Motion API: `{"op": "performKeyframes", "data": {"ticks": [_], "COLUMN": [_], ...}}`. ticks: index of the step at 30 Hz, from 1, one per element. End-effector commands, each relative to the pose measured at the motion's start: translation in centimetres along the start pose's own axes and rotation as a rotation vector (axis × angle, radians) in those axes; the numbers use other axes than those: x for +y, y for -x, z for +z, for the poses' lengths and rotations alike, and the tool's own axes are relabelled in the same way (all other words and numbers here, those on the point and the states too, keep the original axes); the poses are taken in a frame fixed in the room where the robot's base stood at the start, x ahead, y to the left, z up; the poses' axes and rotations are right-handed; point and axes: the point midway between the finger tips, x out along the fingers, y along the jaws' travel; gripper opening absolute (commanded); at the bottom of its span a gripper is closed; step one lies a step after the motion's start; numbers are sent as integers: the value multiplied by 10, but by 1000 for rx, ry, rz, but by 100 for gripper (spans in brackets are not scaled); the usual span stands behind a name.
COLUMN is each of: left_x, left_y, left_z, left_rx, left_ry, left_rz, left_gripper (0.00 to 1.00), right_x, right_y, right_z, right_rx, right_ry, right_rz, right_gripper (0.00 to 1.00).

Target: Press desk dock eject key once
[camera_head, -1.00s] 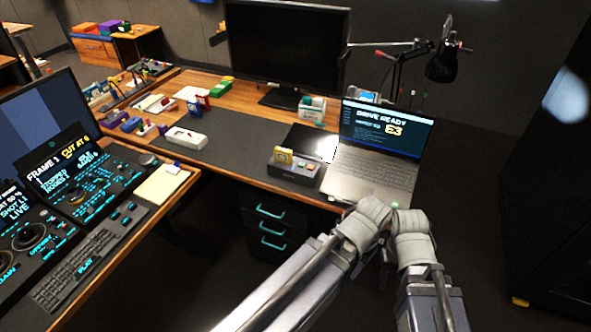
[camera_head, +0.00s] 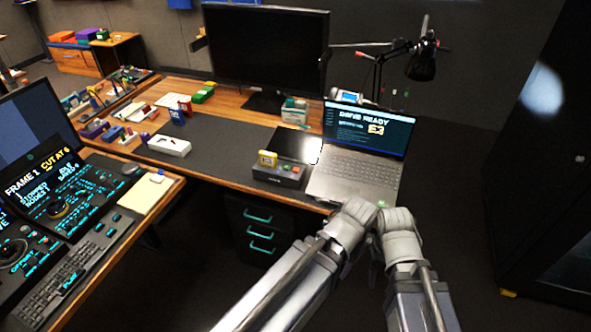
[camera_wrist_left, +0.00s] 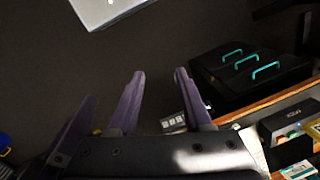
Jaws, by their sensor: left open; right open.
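The desk dock (camera_head: 272,174) is a dark box at the desk's front edge, left of the laptop. I cannot tell which key is eject. The dock also shows at the right edge of the left wrist view (camera_wrist_left: 277,130). My left gripper (camera_wrist_left: 160,76) is open and empty, its purple fingers apart from the dock. My right gripper (camera_head: 377,250) is mostly hidden between my arms, in front of the desk and apart from the dock.
A black monitor (camera_head: 265,48) and a lamp (camera_head: 420,62) stand behind. Drawers with teal handles (camera_head: 258,219) are below the desk. A control console (camera_head: 75,215) fills the left. Dark floor is free at the right.

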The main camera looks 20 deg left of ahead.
Motion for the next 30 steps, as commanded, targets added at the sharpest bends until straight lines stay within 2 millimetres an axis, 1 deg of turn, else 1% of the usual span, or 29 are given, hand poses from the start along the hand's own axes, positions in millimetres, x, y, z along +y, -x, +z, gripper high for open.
{"op": "performKeyframes", "data": {"ticks": [1,12,13,30], "left_x": [0,0,0,0], "left_y": [0,0,0,0], "left_z": [0,0,0,0], "left_rx": [0,0,0,0], "left_ry": [0,0,0,0], "left_rz": [0,0,0,0], "left_gripper": [43,2,0,0], "right_x": [0,0,0,0], "right_y": [0,0,0,0], "right_z": [0,0,0,0], "right_rx": [0,0,0,0], "right_ry": [0,0,0,0], "right_rz": [0,0,0,0], "right_gripper": [50,50,50,50]}}
